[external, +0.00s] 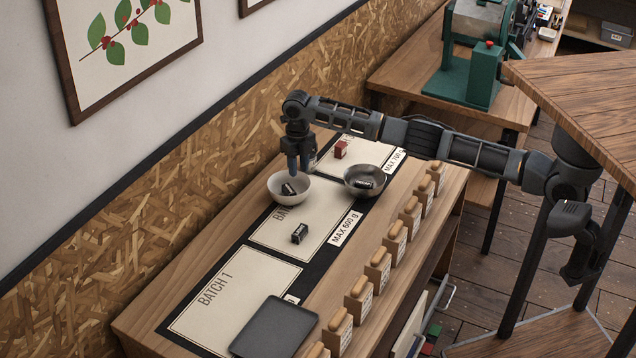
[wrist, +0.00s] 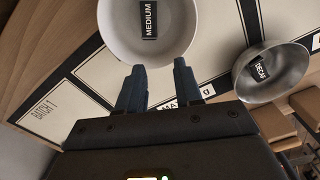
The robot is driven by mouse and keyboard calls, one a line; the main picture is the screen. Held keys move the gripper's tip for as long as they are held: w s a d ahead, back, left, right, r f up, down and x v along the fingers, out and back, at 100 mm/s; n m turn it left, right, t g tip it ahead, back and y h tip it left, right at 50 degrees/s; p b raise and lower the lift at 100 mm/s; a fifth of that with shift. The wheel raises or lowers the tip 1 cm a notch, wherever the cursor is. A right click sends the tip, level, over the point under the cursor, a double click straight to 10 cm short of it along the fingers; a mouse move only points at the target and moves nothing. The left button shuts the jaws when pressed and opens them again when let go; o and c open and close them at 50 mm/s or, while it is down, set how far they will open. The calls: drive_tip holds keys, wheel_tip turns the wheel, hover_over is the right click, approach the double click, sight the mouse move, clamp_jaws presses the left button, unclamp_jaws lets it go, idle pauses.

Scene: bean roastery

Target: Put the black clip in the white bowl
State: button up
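The white bowl (external: 286,202) stands on the middle cream panel next to the wall. A small black clip lettered MEDIUM (wrist: 149,20) lies inside it; this clip also shows in the external view (external: 289,189). Another black clip (external: 300,233) with a pale label lies on the middle panel, in front of the bowl; I cannot make it out in the wrist view. My gripper (external: 293,170) points down just above the white bowl's far side. In the wrist view its fingers (wrist: 158,84) are apart with nothing between them, and the bowl (wrist: 116,28) shows beyond the tips.
A grey metal bowl (external: 362,194) to the right holds a black piece lettered DECAF (wrist: 262,70). A red block (external: 340,149) lies on the far panel. A dark tray (external: 274,327) is at the near end. Several wooden-lidded boxes (external: 377,268) line the right edge. The BATCH 1 panel is mostly clear.

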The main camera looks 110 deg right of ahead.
wheel_tip(320, 180, up, 6)
drive_tip(key=shift+p, duration=0.55)
